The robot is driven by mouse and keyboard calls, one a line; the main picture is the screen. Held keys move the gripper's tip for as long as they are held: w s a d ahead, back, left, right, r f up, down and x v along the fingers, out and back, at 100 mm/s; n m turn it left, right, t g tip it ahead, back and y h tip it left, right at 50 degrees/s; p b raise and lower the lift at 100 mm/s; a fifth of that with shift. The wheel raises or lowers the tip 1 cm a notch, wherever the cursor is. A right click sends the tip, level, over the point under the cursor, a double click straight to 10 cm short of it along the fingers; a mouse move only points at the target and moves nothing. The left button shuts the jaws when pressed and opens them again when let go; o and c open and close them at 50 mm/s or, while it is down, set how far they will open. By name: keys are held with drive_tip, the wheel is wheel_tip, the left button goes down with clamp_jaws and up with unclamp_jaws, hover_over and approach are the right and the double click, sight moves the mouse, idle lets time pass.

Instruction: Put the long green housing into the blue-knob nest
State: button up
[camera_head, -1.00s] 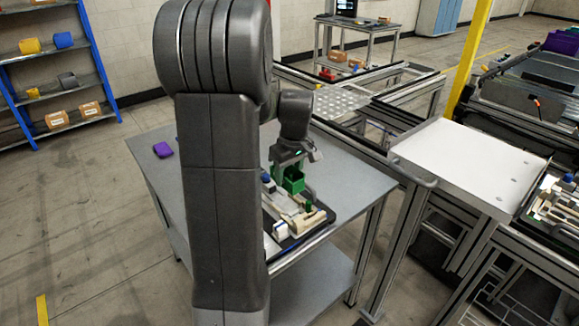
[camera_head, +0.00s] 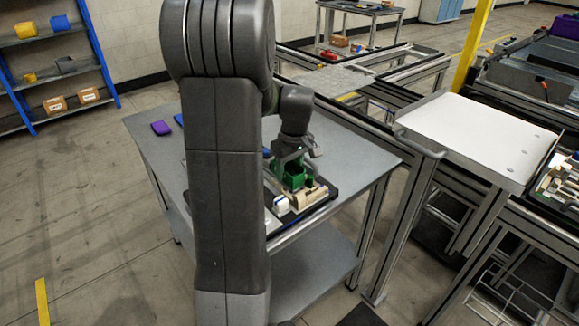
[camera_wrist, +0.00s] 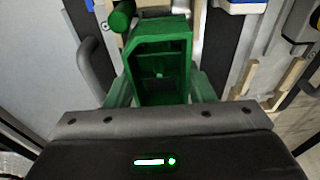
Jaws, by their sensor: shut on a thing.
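My gripper (camera_head: 292,166) is shut on the green housing (camera_head: 294,181), a box with an open top and inner walls. The wrist view shows the housing (camera_wrist: 160,68) upright between the fingers. It is over or beside the wooden blocks of the fixture plate (camera_head: 345,192); I cannot tell whether it touches them. A green knob (camera_head: 309,182) stands close by, and in the wrist view the green knob (camera_wrist: 122,15) is just beyond the housing's upper left. No blue knob is clearly visible now; my arm covers the plate's left part.
A white block with a blue part (camera_head: 281,204) sits at the plate's front. A purple item (camera_head: 160,128) lies on the grey table (camera_head: 150,150) at the far left, with a partly hidden blue item (camera_head: 178,119) nearby. A white-topped stand (camera_head: 480,135) is at the right.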

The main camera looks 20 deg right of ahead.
drive_tip(key=shift+f, duration=0.2)
drive_tip(key=shift+f+b, duration=0.5)
drive_tip(key=shift+b, duration=0.05)
drive_tip(key=o, duration=1.1)
drive_tip(key=shift+o, duration=0.4)
wheel_tip(320, 180, up, 14)
drive_tip(key=s, duration=0.2)
drive_tip(key=shift+d+f, duration=0.2)
drive_tip(key=shift+d, duration=0.15)
